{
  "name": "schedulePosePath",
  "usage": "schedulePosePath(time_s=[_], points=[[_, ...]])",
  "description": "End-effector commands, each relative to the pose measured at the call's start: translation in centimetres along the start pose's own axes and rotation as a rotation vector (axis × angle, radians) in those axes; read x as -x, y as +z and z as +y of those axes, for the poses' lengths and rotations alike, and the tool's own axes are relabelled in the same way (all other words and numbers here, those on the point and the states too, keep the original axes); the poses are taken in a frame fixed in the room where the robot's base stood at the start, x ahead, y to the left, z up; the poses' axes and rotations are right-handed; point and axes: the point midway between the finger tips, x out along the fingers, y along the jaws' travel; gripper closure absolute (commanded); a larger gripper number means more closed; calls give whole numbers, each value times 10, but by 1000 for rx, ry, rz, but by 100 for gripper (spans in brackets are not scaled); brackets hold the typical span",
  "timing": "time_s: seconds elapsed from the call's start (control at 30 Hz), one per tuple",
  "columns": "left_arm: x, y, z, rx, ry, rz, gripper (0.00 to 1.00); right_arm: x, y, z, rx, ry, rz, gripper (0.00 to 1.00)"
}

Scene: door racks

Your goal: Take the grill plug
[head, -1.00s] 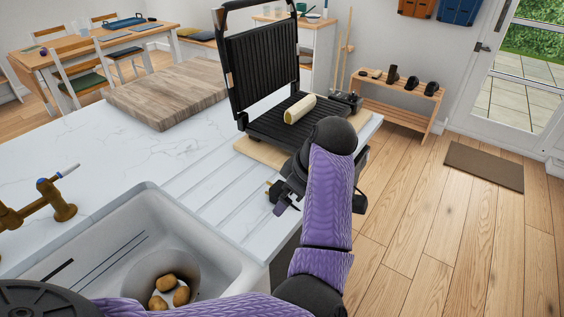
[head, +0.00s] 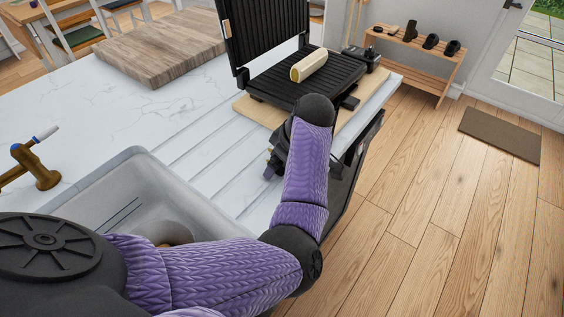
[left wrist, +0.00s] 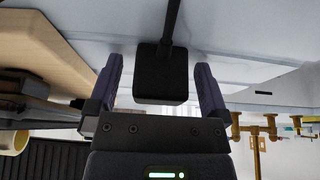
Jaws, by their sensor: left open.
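The grill plug (left wrist: 161,84) is a black block with a black cable (left wrist: 172,20) running up from it in the left wrist view. It sits between the two fingers of my left gripper (left wrist: 159,64), with a visible gap on each side. The gripper is open. In the head view my left gripper (head: 272,164) is low at the counter, beside the board under the grill, partly covered by my forearm. I cannot make out the plug in the head view. The black grill (head: 330,80) stands open with a pale yellow cylinder (head: 309,66) on its lower plate.
The grill stands on a light wooden board (head: 257,110) near the counter's right edge. A sink (head: 130,185) is at left front, with a brass tap (head: 38,168). A thick wooden block (head: 160,45) lies farther back. The grooved counter between sink and grill is clear.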

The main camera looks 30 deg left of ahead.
Motion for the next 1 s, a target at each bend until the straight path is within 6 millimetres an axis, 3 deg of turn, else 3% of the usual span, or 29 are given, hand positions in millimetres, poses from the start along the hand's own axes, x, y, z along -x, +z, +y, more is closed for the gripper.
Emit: schedulePosePath(time_s=[0.07,0.5,0.77,1.0], points=[[1,0,0,0,0,0,2,1,-1,0,0,0,2,41],[1,0,0,0,0,0,95,1,-1,1,-1,2,3,41],[8,-3,0,1,2,0,97,4,-2,1,-2,2,4,41],[67,-28,1,4,4,1,97,27,-5,3,-1,6,9,41]])
